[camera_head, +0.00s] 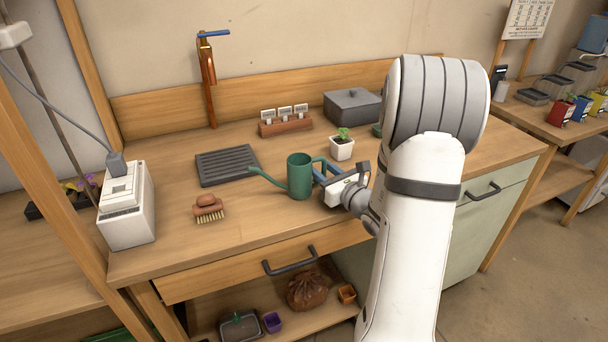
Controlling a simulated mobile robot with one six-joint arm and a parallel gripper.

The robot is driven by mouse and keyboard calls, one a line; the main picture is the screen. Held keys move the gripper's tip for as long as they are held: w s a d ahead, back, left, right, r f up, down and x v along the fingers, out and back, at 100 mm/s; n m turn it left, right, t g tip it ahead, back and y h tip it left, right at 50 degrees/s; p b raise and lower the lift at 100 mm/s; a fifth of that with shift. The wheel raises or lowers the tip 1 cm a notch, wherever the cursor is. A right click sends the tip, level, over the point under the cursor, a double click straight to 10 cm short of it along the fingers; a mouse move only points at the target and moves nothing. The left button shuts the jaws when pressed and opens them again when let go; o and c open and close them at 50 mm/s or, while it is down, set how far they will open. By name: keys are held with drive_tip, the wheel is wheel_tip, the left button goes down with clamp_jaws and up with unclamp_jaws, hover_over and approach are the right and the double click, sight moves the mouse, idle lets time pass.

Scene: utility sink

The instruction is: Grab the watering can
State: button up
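A green watering can (300,177) stands upright on the wooden workbench, its spout pointing left and its handle on the right. My gripper (341,170) is just right of the can, at the height of its handle. Its two fingers look spread apart, one close by the handle and the other farther right. I cannot tell whether the near finger touches the handle. My white arm hides part of the bench behind and right of the gripper.
A small potted seedling (342,146) stands close behind my gripper. A dark slatted tray (227,165) and a brush (208,208) lie left of the can. A grey lidded box (353,105) and a wooden label holder (285,124) stand at the back. A white device (126,205) occupies the left end.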

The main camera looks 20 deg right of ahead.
drive_tip(key=shift+c, duration=0.3)
clamp_jaws()
drive_tip(key=shift+r, duration=0.2)
idle(0.4)
